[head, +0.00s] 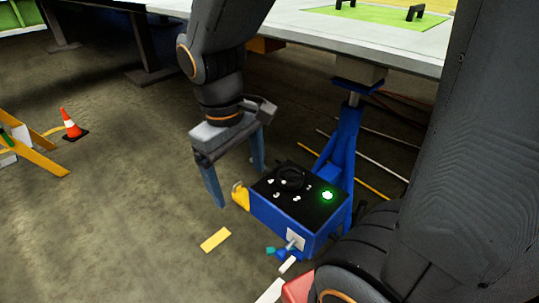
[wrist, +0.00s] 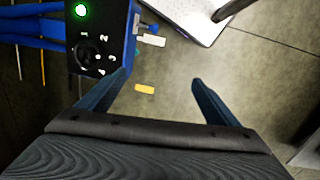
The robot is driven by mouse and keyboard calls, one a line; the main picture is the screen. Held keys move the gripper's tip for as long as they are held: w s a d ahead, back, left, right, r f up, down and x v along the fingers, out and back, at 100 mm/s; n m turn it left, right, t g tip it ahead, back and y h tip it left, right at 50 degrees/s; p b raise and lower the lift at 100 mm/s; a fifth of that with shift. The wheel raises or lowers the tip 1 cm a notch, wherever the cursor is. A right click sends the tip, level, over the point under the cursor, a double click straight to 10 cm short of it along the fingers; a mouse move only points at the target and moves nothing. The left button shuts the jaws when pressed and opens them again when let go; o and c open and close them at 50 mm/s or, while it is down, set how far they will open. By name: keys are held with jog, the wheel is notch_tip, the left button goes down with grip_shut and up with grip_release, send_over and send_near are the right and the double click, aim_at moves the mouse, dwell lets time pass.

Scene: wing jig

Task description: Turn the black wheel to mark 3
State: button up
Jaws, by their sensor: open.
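The black wheel (head: 291,178) lies on the black top of a blue box (head: 285,212), with white marks around part of it. It also shows in the wrist view (wrist: 85,52), where the numbers are small. A small white dot shows by the wheel; I cannot tell surely which mark it faces. My gripper (head: 237,187) is open and empty, left of the box in the head view, its fingers pointing down. In the wrist view the fingertips (wrist: 159,77) are apart, the left one close to the box's edge in the picture. The gripper is beside the wheel, not around it.
A lit green lamp (head: 328,195) is on the box top. A yellow part (head: 240,196) sits at its left side, and a white plate with a lever (head: 295,240) on its front. A blue stand (head: 345,150) and table (head: 400,45) are behind. A traffic cone (head: 71,124) stands far left.

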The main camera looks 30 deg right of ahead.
jog(key=w+d+f+n+h+p, duration=0.2)
jog(key=w+d+n+p, duration=0.35)
jog(key=w+d, duration=0.2)
jog(key=n+h+p, duration=0.1)
jog(key=n+p, duration=0.5)
jog(key=p, duration=0.1)
send_near(291, 175)
jog(key=shift+a+f, duration=0.15)
jog(key=shift+a, duration=0.1)
jog(key=shift+w+d+f+n+h, duration=0.15)
jog(key=shift+d+f+n+h, duration=0.15)
jog(key=shift+f, duration=0.3)
jog(key=shift+b+x, duration=0.3)
jog(key=shift+x, duration=3.25)
jog(key=shift+a, duration=0.1)
jog(key=c, duration=1.1)
jog(key=shift+o, duration=0.2)
jog(key=shift+m+g+p, duration=0.45)
jog(key=shift+m+g, duration=0.05)
jog(key=shift+m, duration=0.45)
jog(key=o, duration=1.1)
jog(key=shift+c, duration=0.2)
